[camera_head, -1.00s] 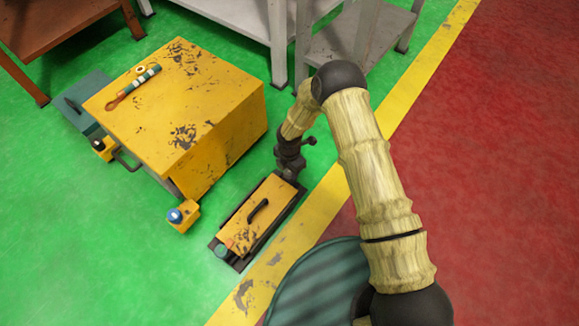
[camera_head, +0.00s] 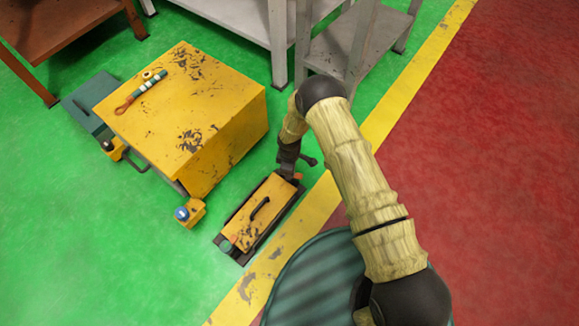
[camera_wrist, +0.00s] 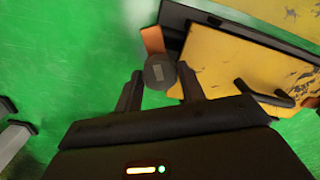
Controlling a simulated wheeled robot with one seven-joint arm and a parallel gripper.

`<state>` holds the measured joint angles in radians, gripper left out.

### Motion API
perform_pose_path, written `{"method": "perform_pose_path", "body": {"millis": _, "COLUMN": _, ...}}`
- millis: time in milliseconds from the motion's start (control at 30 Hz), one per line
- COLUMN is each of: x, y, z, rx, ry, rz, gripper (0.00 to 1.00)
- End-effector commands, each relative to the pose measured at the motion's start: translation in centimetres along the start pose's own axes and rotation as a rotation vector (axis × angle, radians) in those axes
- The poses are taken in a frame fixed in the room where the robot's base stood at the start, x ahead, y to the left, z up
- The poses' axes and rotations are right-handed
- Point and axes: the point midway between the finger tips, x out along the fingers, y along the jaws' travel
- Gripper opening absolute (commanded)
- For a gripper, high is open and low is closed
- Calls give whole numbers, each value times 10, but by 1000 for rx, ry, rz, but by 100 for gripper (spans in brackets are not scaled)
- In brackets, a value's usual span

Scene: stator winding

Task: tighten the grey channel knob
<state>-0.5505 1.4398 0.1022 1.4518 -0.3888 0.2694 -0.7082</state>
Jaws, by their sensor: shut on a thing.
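The grey knob (camera_wrist: 160,71) is a dark, faceted knob with a small lighter rectangle on its face. In the wrist view it sits between the two fingertips of my gripper (camera_wrist: 160,80), which is shut on it. An orange piece (camera_wrist: 153,40) sticks out beside the knob, at the end of a yellow-topped case with a dark rim (camera_wrist: 172,18). In the head view my gripper (camera_head: 287,170) is at the far end of that case (camera_head: 240,228), and the orange piece (camera_head: 298,177) shows beside it. The knob is hidden there.
A black handle (camera_head: 260,209) lies on the case's top, and a teal knob (camera_head: 227,246) is at its near end. A large yellow box (camera_head: 215,150) with small yellow blocks stands to the left. Grey shelving (camera_head: 340,45) stands behind. Green floor is clear at the lower left.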

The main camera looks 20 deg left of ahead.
Motion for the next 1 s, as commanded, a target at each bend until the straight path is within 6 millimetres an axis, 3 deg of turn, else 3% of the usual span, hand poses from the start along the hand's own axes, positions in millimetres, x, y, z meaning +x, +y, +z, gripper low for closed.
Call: {"method": "perform_pose_path", "body": {"millis": 1000, "x": -3, "y": 0, "z": 0, "rx": 966, "ry": -3, "rz": 0, "gripper": 17}}
